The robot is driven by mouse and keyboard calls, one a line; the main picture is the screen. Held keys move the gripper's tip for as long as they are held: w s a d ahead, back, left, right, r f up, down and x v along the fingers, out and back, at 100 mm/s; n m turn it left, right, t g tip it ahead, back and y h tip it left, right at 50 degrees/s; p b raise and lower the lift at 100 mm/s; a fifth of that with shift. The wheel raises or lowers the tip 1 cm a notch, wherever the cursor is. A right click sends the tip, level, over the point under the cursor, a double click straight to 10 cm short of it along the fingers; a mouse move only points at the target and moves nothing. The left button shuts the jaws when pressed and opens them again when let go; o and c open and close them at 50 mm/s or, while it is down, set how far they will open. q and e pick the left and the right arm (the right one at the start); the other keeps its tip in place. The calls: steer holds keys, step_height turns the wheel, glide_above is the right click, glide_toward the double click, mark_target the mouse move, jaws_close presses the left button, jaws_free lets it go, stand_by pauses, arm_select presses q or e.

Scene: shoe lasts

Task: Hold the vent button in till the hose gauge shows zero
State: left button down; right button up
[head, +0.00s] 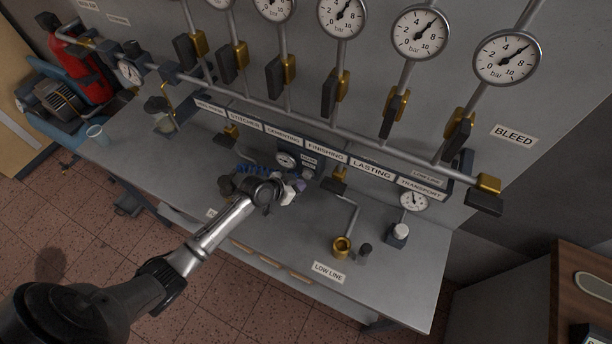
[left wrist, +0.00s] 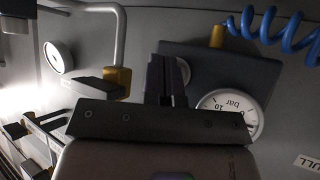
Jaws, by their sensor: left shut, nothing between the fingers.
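My left gripper (head: 297,185) is shut and empty, over the bench in front of the dark hose block. In the left wrist view its closed fingers (left wrist: 164,62) point at the face of the hose block (left wrist: 212,62). A round grey part (left wrist: 184,72), perhaps the vent button, shows just right of the fingers and is partly hidden by them. I cannot tell if they touch it. The hose gauge (left wrist: 230,102) is partly covered by my gripper body; its needle reading is unclear. It also shows small in the head view (head: 286,160). My right gripper is not in view.
A blue coiled hose (left wrist: 275,28) leaves the block through a brass fitting. A row of large gauges (head: 420,33) and brass valves with dark handles lines the wall.

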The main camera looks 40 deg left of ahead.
arm_select(q)
steer(key=shift+s+d+p, duration=0.25)
steer(key=shift+s+p, duration=0.5)
steer(key=shift+s, duration=0.5)
steer(key=shift+s+d+p, duration=0.25)
steer(key=shift+s+p, duration=0.45)
steer(key=shift+s, duration=0.5)
